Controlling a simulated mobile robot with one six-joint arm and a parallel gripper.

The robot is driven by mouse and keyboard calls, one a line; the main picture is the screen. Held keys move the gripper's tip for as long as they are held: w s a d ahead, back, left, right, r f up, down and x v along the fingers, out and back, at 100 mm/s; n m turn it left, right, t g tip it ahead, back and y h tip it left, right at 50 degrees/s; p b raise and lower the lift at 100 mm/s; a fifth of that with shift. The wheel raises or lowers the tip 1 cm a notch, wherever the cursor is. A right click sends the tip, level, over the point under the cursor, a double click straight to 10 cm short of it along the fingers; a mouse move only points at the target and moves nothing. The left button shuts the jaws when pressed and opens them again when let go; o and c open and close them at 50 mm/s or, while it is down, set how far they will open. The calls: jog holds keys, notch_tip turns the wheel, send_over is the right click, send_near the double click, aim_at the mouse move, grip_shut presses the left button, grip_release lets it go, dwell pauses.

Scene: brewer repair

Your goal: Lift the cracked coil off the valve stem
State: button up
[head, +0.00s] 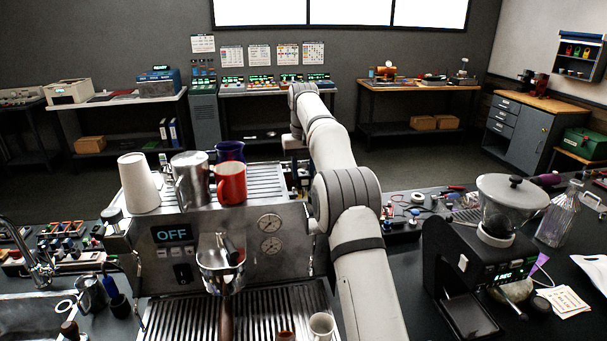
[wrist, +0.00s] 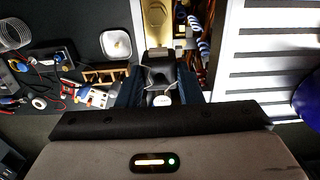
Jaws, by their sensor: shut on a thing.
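In the wrist view my gripper (wrist: 160,92) is shut on a dark block-shaped part, which I take to be the cracked coil (wrist: 160,72). A pale wire-like line runs across its front. No crack can be made out. The open bay of the espresso machine lies just beyond it, with a brass-coloured part (wrist: 156,30). I cannot tell whether the coil is still around the valve stem; the stem is not clearly visible. In the head view my arm reaches over the right side of the espresso machine (head: 180,250), and the fingers and coil are hidden behind it.
Blue-white striped and copper-coloured wiring (wrist: 203,45) hangs close right of the coil. A slatted panel (wrist: 270,60) bounds the bay. Left are a white dish (wrist: 116,44) and a wooden rack (wrist: 105,75). Cups, including a red mug (head: 231,184), stand on the machine; a grinder (head: 465,265) stands right.

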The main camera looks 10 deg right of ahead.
jog(key=shift+r, duration=0.25)
jog(key=shift+r, duration=1.9)
jog(key=shift+s, duration=0.1)
